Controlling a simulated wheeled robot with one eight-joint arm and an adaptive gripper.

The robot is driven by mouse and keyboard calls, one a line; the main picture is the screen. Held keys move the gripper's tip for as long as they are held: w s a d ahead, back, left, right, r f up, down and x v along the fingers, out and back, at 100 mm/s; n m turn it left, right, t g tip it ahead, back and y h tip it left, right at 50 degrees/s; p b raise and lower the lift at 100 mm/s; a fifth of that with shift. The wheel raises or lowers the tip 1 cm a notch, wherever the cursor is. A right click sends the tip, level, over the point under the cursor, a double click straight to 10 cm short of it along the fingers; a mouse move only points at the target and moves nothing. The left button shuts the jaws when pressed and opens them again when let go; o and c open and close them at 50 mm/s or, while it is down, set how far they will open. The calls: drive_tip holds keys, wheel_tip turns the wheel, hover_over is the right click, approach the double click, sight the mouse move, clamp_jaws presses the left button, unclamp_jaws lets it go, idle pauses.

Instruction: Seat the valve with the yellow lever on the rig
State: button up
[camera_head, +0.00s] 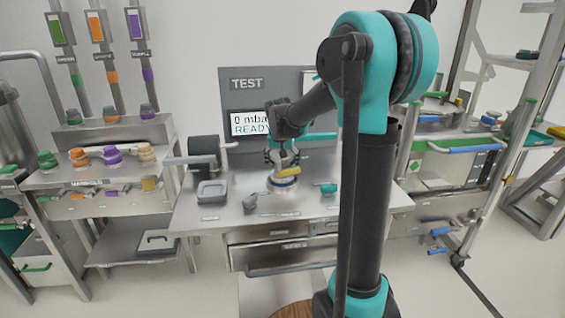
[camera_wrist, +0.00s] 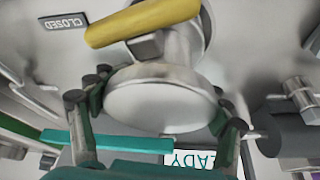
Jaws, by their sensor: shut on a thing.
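The valve, with a pale metal body and a yellow lever (camera_head: 288,172), is at the middle of the test bench in the head view. In the wrist view its round metal end (camera_wrist: 160,100) faces the camera, and the yellow lever (camera_wrist: 145,20) crosses the top. My gripper (camera_head: 282,156) points down and is shut on the valve body, with one finger on each side. The rig's round base with a blue band (camera_head: 284,184) is directly under the valve. I cannot tell whether the valve touches it or is fully down. The valve's underside is hidden.
The test bench (camera_head: 225,222) has a sign reading TEST and a READY display (camera_head: 250,124) behind it. A grey tray (camera_head: 211,193) and small dark part (camera_head: 250,202) lie left of the rig, a teal part (camera_head: 328,188) to its right. A CLOSED label (camera_wrist: 62,21) shows beside the lever.

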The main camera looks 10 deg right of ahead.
drive_tip(key=shift+f, duration=1.05)
idle(0.4)
drive_tip(key=o, duration=2)
drive_tip(key=shift+r, duration=4.55)
